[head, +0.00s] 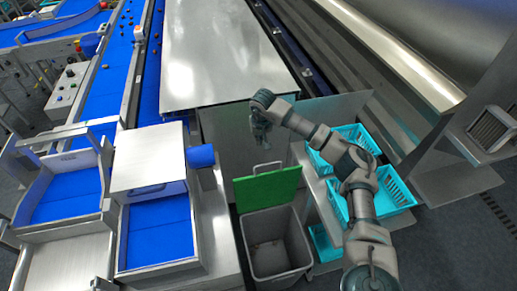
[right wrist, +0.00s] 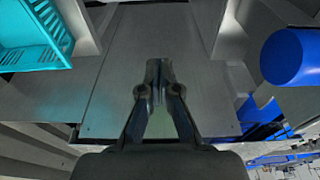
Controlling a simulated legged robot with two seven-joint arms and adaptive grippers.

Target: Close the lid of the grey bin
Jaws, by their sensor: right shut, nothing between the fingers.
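The grey bin (head: 277,243) stands on the floor at the lower middle of the head view. Its green lid (head: 268,188) is raised at the back of the bin, so the bin's mouth is open. My right gripper (head: 261,143) is above and behind the lid, in front of the metal cabinet, apart from the lid. In the right wrist view the right gripper (right wrist: 159,70) has its fingers together with nothing between them. The bin and lid cannot be made out in the right wrist view. My left gripper is not in view.
Turquoise crates (head: 397,192) sit on a shelf right of the bin; one also shows in the right wrist view (right wrist: 30,35). A blue cylinder (head: 201,156) juts out left of the lid and shows in the wrist view (right wrist: 291,57). Blue-lined trays (head: 160,232) stand left.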

